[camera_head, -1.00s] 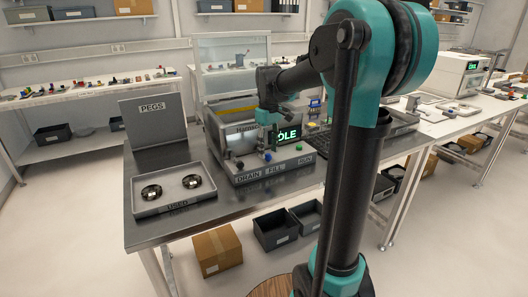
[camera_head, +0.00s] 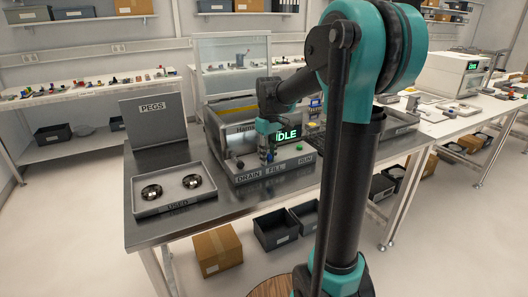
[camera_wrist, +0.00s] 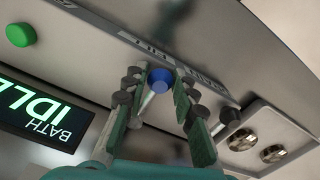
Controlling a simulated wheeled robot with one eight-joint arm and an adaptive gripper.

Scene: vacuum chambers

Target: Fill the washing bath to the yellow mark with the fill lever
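The washing bath (camera_head: 216,128) stands on the bench, with a yellow strip (camera_head: 237,109) visible at its back inside wall. Its front panel (camera_head: 290,169) carries the DRAIN, FILL and RUN labels. The fill lever has a blue knob (camera_wrist: 160,80) and a pale stem. My gripper (camera_head: 267,158) is lowered over the FILL part of the panel. In the wrist view my gripper (camera_wrist: 156,76) is open, with one finger on each side of the blue knob. The display (camera_wrist: 40,112) reads BATH IDLE. The water level cannot be made out.
A dark-knobbed drain lever (camera_wrist: 235,114) lies right of the fingers in the wrist view; the green RUN button (camera_wrist: 20,35) is at upper left. The USED tray (camera_head: 176,207) holds two dark round parts. A PEGS sign (camera_head: 153,119) stands behind it.

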